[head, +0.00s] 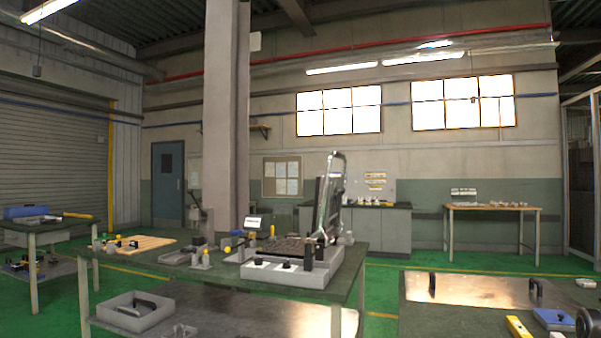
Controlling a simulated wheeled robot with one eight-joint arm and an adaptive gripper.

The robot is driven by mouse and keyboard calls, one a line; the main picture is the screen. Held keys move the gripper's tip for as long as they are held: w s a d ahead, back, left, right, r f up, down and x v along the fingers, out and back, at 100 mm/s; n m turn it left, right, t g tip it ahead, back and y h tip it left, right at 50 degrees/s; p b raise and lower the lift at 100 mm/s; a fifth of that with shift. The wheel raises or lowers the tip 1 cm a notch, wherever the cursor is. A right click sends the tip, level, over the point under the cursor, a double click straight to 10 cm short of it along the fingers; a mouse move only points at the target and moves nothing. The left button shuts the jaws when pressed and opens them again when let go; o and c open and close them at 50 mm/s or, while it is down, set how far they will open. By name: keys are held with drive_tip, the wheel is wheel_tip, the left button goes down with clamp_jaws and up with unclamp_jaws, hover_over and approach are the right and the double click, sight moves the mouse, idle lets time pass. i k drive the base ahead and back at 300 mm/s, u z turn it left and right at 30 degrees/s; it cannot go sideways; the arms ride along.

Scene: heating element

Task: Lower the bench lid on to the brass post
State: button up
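A grey fixture (290,275) with a dark grid-like bed stands on the green-topped bench in the middle of the head view. Its dark lid panel (321,205), with a pale metal frame and curved top, stands raised, nearly upright, at the fixture's right side. The lid is apart from the bed. A small yellow, brass-like post (272,231) stands at the back of the bed; I cannot tell for sure that it is the brass post. My gripper is not in view.
A wooden board (141,246) and small clamps lie on the bench's left. A grey bin (134,311) sits on its lower shelf. Another bench (470,290) at front right carries a yellow level (518,327) and a blue item (553,318). Green floor (385,300) shows between the benches.

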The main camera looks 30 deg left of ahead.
sight(328, 201)
drive_tip(key=u, duration=0.7)
drive_tip(key=i, duration=1.05)
drive_tip(key=u, duration=0.7)
